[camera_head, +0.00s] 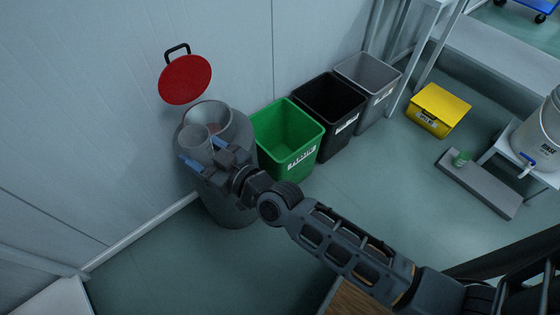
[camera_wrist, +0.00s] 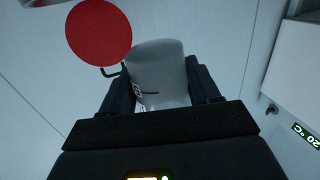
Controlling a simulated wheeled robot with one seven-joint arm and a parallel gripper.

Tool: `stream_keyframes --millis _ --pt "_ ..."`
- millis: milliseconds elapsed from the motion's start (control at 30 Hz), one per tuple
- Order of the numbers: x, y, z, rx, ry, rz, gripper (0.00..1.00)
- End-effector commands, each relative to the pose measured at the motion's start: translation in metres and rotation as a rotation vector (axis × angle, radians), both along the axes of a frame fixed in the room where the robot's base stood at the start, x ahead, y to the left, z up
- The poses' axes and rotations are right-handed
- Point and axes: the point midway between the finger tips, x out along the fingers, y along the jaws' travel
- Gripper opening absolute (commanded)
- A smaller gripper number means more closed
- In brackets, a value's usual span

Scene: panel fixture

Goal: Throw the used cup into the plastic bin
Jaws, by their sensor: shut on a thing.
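My gripper (camera_head: 203,153) is shut on a light grey cup (camera_head: 195,135). In the wrist view the cup (camera_wrist: 160,65) sits between the two fingers (camera_wrist: 162,85), with dark markings on its left side. In the head view the cup overlaps the open mouth of a round grey bin (camera_head: 232,205); whether it is above or inside the rim I cannot tell. To the right along the wall stand a green bin (camera_head: 288,135), a black bin (camera_head: 330,105) and a grey square bin (camera_head: 370,82), all open. Their labels are too small to read, so I cannot tell which is for plastic.
A red lid (camera_head: 185,80) with a black handle shows near the wall above the round bin. A yellow box (camera_head: 438,110) is on the floor at the right. A white container (camera_head: 540,135) with a blue tap stands farther right. The floor in front of the bins is clear.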

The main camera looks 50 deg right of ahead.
Motion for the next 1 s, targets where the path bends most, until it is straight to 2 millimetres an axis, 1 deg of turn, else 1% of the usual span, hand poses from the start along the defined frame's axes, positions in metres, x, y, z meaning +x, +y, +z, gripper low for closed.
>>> stream_keyframes --millis 33,600,700,1000 --pt "0.0 0.0 -0.024 0.0 0.0 0.0 0.29" --pt "0.0 0.0 -0.151 0.0 0.0 0.0 0.29" --pt "0.0 0.0 -0.169 0.0 0.0 0.0 0.29" --pt "0.0 0.0 -0.197 0.0 0.0 0.0 0.29"
